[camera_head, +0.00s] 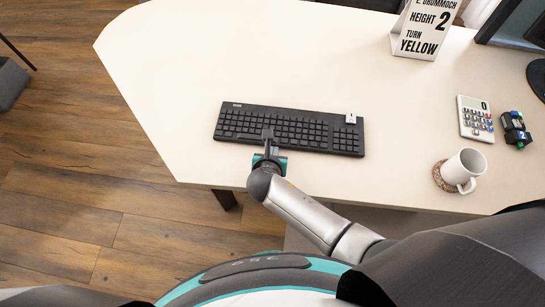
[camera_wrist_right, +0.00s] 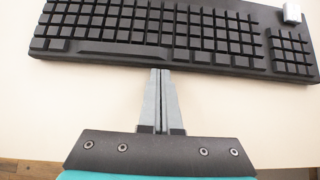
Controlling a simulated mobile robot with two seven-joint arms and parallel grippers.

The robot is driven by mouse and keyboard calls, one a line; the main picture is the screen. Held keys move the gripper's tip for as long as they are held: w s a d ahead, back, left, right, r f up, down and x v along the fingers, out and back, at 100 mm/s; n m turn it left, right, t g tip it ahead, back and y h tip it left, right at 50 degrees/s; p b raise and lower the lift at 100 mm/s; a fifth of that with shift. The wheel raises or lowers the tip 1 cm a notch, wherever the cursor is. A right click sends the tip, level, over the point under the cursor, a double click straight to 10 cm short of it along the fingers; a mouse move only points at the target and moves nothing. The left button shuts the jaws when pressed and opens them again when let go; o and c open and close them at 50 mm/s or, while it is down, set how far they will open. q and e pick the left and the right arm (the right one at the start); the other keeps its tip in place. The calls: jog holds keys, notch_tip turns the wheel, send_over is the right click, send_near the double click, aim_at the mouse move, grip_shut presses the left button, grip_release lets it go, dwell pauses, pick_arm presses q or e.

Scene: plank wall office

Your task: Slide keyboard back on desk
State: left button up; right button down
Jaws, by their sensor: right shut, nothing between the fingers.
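A black keyboard (camera_head: 318,133) lies on the white desk (camera_head: 250,60), a little in from its front edge and slightly angled, its right end nearer me. A small white piece (camera_head: 350,118) sits on its upper right corner. My right gripper (camera_head: 268,138) is shut and empty at the keyboard's near long edge, left of its middle. In the right wrist view the closed fingertips (camera_wrist_right: 160,72) meet the near edge of the keyboard (camera_wrist_right: 190,30), below the space bar; I cannot tell if they touch. My left gripper is not in view.
A white mug (camera_head: 463,168) on a round coaster (camera_head: 440,180), a calculator (camera_head: 475,118) and a dark gadget (camera_head: 515,129) stand right of the keyboard. A sign card (camera_head: 424,30) stands behind, near a monitor (camera_head: 520,25). The desk directly behind the keyboard is clear.

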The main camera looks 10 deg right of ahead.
aim_at(278, 125)
jog(key=w, duration=0.2)
jog(key=w+d, duration=0.1)
jog(key=w, duration=0.2)
jog(key=w+d, duration=0.1)
jog(key=w, duration=0.2)
jog(key=shift+d, duration=0.15)
jog(key=w+b, duration=0.1)
jog(key=w, duration=0.1)
jog(key=w+d, duration=0.1)
jog(key=w, duration=0.1)
jog(key=w+d+b, duration=0.1)
jog(key=w, duration=0.2)
jog(key=shift+b, duration=0.35)
jog(key=shift+s, duration=0.1)
jog(key=shift+f, duration=0.1)
